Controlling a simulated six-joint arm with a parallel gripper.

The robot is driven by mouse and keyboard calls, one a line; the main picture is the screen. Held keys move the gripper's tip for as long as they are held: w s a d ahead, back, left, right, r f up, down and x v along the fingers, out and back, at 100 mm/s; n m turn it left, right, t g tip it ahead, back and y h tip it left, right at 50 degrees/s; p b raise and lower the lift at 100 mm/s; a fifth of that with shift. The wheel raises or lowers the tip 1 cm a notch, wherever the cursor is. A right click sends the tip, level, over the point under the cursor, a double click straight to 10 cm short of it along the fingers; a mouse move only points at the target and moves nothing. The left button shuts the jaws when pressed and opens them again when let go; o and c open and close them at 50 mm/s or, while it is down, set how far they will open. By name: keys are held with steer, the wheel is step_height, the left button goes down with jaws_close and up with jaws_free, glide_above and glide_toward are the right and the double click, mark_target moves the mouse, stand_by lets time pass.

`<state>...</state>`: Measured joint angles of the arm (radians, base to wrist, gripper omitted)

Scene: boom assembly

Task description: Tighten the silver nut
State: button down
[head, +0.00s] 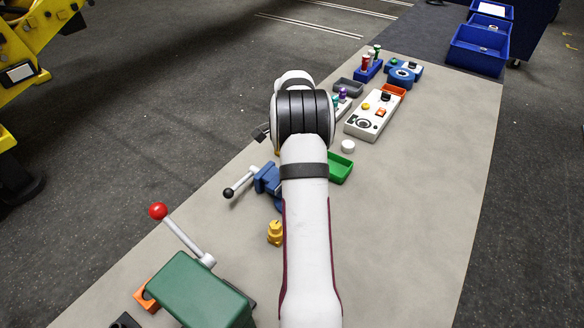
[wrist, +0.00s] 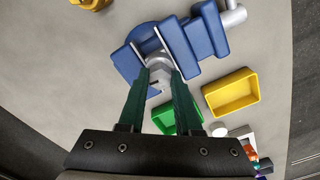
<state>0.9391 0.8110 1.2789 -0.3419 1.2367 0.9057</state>
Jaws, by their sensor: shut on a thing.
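The silver nut (wrist: 158,64) shows in the wrist view between the jaws of the blue vise (wrist: 192,36). My gripper (wrist: 160,78) has its two green fingers on either side of the nut and is shut on it. The fingers hide part of the nut, and its thread cannot be made out. In the head view, the blue vise (head: 265,180) shows partly beside my arm, which hides the nut and the gripper.
A green tray (head: 340,167) and a white round piece (head: 348,146) lie near the vise. A yellow tray (wrist: 230,93) shows in the wrist view. A yellow part (head: 275,233) and a green box (head: 203,291) stand nearer. The table's right side (head: 420,210) is clear.

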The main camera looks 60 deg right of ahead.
steer(key=m, duration=0.7)
steer(key=shift+m, duration=0.3)
steer(key=m, duration=0.2)
steer(key=shift+m, duration=0.4)
steer(key=m, duration=0.5)
steer(key=c, duration=0.7)
jaws_free()
step_height(320, 180, up, 8)
steer(key=shift+r, duration=0.1)
